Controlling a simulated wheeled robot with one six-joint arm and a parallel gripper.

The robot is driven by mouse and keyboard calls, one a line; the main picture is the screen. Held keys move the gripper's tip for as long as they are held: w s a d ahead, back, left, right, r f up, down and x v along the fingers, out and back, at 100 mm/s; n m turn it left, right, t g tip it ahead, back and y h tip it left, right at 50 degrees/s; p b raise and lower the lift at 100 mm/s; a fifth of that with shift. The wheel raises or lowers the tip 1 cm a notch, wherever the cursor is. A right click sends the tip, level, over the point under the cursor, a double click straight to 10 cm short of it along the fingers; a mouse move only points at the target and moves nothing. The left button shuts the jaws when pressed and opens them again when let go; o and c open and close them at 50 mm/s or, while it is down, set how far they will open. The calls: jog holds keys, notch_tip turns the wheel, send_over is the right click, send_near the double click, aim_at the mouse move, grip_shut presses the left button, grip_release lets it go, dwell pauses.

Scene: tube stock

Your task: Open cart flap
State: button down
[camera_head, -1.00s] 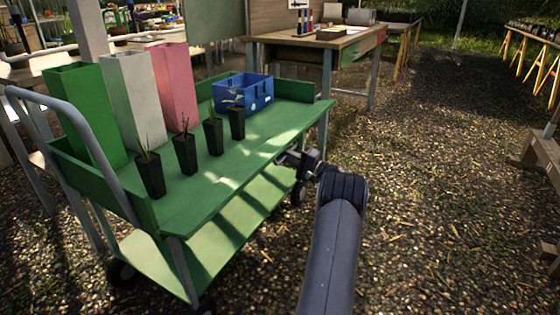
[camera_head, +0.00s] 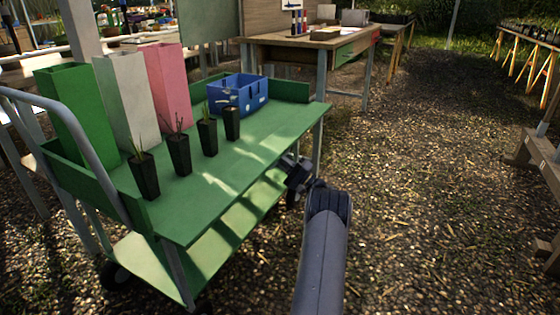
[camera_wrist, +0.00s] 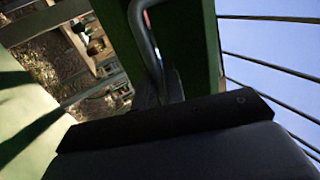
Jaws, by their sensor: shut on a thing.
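The green cart (camera_head: 235,170) stands at the left, with a flat top, a raised end board (camera_head: 292,90) at the far end and a lighter lower shelf (camera_head: 150,262). I cannot single out the flap for certain. My gripper (camera_head: 294,168) is at the cart's right long side, just below the top's edge. In the wrist view, my gripper (camera_wrist: 160,92) is shut on a curved grey metal bar (camera_wrist: 143,35), which runs along a dark green panel (camera_wrist: 203,45). The jaws' contact with the bar is partly hidden by the gripper body.
On the cart top stand green (camera_head: 78,112), white (camera_head: 126,100) and pink (camera_head: 168,88) tall bins, a blue crate (camera_head: 238,95) and several potted seedlings (camera_head: 180,153). A wooden desk (camera_head: 310,42) stands behind. The gravel (camera_head: 430,190) to the right is open, with benches (camera_head: 540,155) at the right edge.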

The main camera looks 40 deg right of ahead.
jog(key=c, duration=1.6)
grip_release()
jog(key=shift+w+a+r, duration=0.1)
jog(key=shift+w+r, duration=0.05)
jog(key=shift+w, duration=0.05)
jog(key=shift+c, duration=0.2)
jog(key=shift+s, duration=0.1)
jog(key=p+v, duration=0.3)
jog(key=v, duration=0.7)
jog(key=shift+s+f, duration=0.25)
jog(key=shift+s, duration=0.05)
jog(key=b+x, duration=0.3)
jog(key=x, duration=0.7)
jog(key=shift+w+r, duration=0.1)
jog(key=shift+w, duration=0.15)
jog(key=shift+r, duration=0.2)
jog(key=shift+r, duration=0.15)
